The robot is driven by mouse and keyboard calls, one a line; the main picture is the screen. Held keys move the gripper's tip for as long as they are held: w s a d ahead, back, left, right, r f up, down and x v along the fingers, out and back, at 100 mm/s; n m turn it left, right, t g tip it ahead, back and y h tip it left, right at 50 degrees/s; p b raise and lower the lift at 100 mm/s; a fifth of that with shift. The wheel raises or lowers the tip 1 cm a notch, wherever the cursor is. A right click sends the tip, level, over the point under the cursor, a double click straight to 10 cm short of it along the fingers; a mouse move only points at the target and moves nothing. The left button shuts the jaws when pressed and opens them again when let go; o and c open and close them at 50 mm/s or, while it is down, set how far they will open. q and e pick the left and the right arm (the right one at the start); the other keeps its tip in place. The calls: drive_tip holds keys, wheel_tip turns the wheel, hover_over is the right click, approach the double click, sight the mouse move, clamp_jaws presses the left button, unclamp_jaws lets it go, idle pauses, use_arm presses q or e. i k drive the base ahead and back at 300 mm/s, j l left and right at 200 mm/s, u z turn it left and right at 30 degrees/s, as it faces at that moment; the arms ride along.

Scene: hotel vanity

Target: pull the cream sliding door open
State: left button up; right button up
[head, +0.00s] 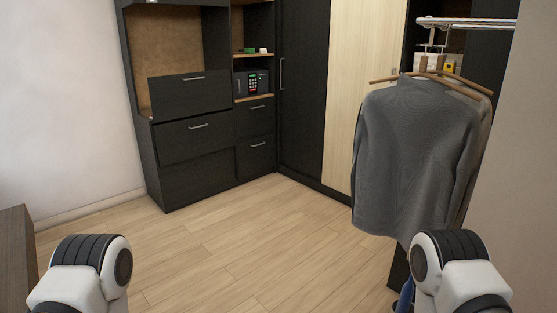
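The cream sliding door (362,70) is a tall pale wood-grain panel at the back, right of centre. A black door panel (303,90) stands directly to its left. A dark space opens to the right of the cream door. No handle shows on its visible face, and its lower right part is hidden behind a hanging grey top. Only the upper links of my two arms show, at the bottom left and bottom right. Both grippers are out of view, so neither is seen touching the door.
A grey top (415,155) hangs on wooden hangers from a metal rail (465,23) in front of the door's right side. A black drawer cabinet (200,130) with a safe (251,83) stands left. The wooden floor (235,245) in the middle is clear. A dark furniture edge (18,255) is at lower left.

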sight(367, 36)
drive_tip(key=i+j, duration=0.2)
drive_tip(key=i, duration=0.75)
drive_tip(key=i+j+u, duration=0.1)
drive_tip(key=i, duration=0.85)
drive_tip(key=i+j, duration=0.25)
drive_tip(key=i, duration=0.7)
